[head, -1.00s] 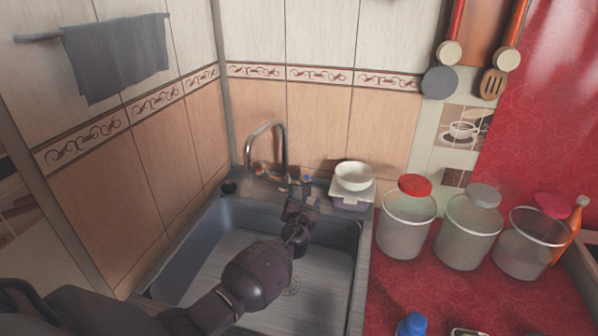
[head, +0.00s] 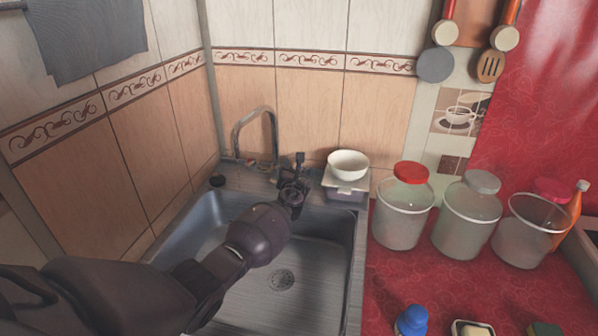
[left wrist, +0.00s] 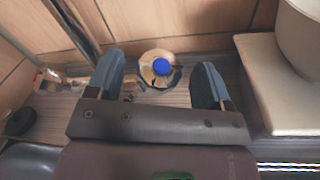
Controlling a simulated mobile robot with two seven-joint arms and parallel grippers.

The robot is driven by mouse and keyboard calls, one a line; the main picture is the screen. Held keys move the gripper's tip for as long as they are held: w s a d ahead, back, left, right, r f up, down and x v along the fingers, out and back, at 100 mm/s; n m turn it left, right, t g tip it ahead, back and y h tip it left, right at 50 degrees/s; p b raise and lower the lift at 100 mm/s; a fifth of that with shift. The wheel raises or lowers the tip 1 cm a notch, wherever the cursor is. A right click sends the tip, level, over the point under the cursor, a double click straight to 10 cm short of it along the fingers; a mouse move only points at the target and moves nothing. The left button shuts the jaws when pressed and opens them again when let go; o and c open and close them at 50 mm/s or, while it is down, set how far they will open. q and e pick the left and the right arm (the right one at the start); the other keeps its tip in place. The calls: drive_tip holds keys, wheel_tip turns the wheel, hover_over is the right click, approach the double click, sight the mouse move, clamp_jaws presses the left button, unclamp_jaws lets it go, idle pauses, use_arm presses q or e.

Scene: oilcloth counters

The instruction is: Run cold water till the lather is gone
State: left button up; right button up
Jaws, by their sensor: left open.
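My left gripper (head: 293,165) is over the back ledge, right of the spout. In the left wrist view, a blue-capped tap handle (left wrist: 161,67) lies between the open fingers of the left gripper (left wrist: 159,82), apart from both. In the head view my gripper hides this handle. A reddish tap part (left wrist: 50,78) is further left. My right gripper is out of view.
A white bowl (head: 348,163) on a stacked container (head: 345,183) stands close right of my gripper. Lidded jars (head: 402,210) line the red counter (head: 400,285). A blue-topped bottle (head: 411,320) is at the front. A dark stopper (head: 217,181) sits left of the faucet.

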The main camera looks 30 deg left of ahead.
use_arm(q)
drive_tip(key=shift+b+x, duration=0.3)
drive_tip(key=shift+x, duration=0.55)
drive_tip(key=shift+c, duration=0.5)
drive_tip(key=c, duration=0.8)
drive_tip(key=shift+f+n+y+b, duration=0.1)
drive_tip(key=shift+n+y+b, duration=0.2)
drive_tip(key=shift+y, duration=0.1)
drive_tip(key=shift+n+y+b, duration=0.35)
drive_tip(key=shift+n+y, duration=0.05)
drive_tip(key=o, duration=0.9)
